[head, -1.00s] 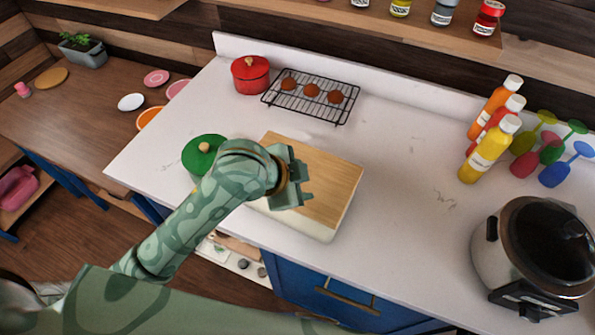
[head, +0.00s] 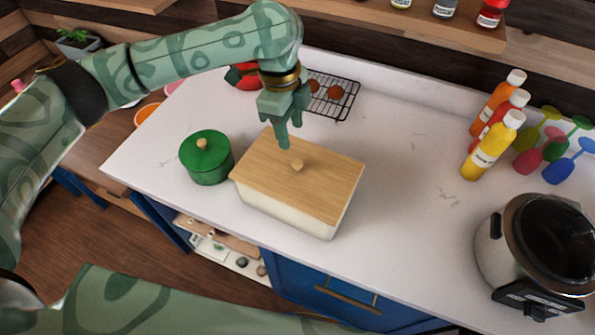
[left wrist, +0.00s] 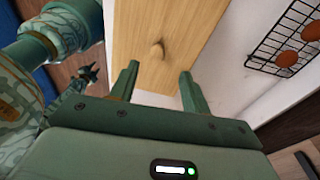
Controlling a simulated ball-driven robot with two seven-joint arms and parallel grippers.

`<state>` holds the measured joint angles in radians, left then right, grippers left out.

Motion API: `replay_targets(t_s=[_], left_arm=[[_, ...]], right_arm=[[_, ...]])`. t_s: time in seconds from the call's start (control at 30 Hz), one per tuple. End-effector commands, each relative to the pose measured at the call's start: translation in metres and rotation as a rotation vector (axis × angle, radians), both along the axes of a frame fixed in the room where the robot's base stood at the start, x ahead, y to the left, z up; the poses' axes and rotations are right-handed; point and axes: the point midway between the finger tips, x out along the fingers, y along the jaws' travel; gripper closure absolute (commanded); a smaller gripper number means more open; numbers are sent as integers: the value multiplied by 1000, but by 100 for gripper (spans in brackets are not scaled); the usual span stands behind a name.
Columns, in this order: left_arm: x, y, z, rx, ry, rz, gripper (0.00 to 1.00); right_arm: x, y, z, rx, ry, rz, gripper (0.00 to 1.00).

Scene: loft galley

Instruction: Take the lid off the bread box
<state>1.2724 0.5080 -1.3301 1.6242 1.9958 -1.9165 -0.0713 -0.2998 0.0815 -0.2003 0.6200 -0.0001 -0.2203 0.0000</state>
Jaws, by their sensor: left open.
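The bread box (head: 290,212) is a cream box on the white counter. My right gripper cannot be made out in the head view.
A green lidded pot (head: 207,165) stands close to the box's left. A wire rack (head: 345,100) with brown round items is behind it. Sauce bottles (head: 490,148), coloured cups (head: 560,165) and a slow cooker (head: 535,255) stand right. The counter right of the box is clear.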

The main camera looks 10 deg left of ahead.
Motion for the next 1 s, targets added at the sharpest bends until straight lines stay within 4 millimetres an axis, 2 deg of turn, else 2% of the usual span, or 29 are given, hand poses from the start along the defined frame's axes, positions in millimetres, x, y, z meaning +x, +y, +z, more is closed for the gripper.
replay_targets(t_s=[0.03,0.1,0.33,0.6,0.87,0.9,1.0], left_arm=[[-1,-2,-14,-2,2,1,53],[-1,-3,-25,-2,2,2,53],[-2,-7,-44,-2,0,-1,53],[-8,-14,-85,-2,0,1,53],[-7,-15,-88,-2,-3,0,53],[-7,-15,-88,-3,-3,0,56],[-7,-15,-88,-3,-3,0,84]], right_arm=[[-1,0,-5,0,1,0,64],[-1,0,-8,0,2,0,64],[-1,0,-12,0,3,0,64],[-3,0,-24,0,6,0,64],[-3,0,-24,0,6,-1,64],[-3,1,-24,1,6,-1,64],[-3,1,-24,1,6,-1,64]])
